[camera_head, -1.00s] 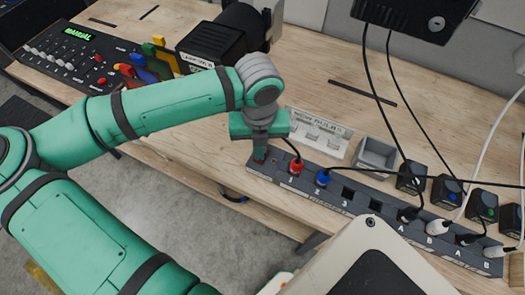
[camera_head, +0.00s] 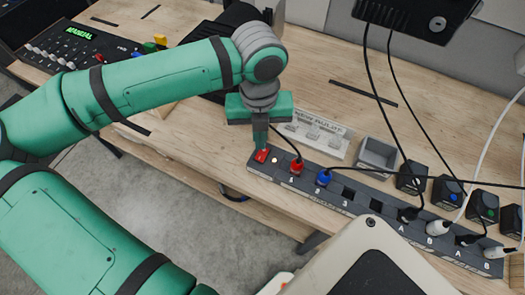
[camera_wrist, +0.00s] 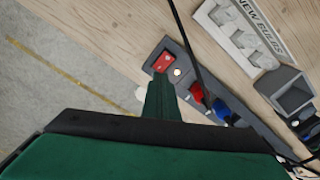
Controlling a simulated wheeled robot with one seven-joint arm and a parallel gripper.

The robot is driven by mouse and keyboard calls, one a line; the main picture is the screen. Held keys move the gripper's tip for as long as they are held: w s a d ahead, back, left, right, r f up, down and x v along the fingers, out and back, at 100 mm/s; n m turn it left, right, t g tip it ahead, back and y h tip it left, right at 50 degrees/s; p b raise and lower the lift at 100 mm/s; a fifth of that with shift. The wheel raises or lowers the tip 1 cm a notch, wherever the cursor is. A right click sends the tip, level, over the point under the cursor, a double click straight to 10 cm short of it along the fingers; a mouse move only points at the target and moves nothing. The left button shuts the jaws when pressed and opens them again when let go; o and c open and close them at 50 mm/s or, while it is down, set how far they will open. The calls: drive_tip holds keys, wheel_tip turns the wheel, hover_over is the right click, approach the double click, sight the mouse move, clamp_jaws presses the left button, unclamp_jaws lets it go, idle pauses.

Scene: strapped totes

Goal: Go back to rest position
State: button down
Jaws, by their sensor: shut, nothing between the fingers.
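My gripper (camera_head: 261,146) is green, points down and is shut with nothing in it. It is over the left end of a dark power strip (camera_head: 333,198), close to the red rocker switch (camera_head: 261,156). In the wrist view the shut fingers (camera_wrist: 160,82) end just beside the red switch (camera_wrist: 164,62); I cannot tell whether they touch it. A small lamp (camera_wrist: 178,72) next to the switch glows. A red plug (camera_head: 296,167) and a blue plug (camera_head: 323,178) sit in the strip to the right.
Black cables hang from a dark box (camera_head: 415,18) at upper right. A control panel (camera_head: 75,45) is at the far left. A pale machine (camera_head: 350,262) is in front.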

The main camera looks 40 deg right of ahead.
drive_tip(key=shift+w+r, duration=0.1)
drive_tip(key=shift+r, duration=0.55)
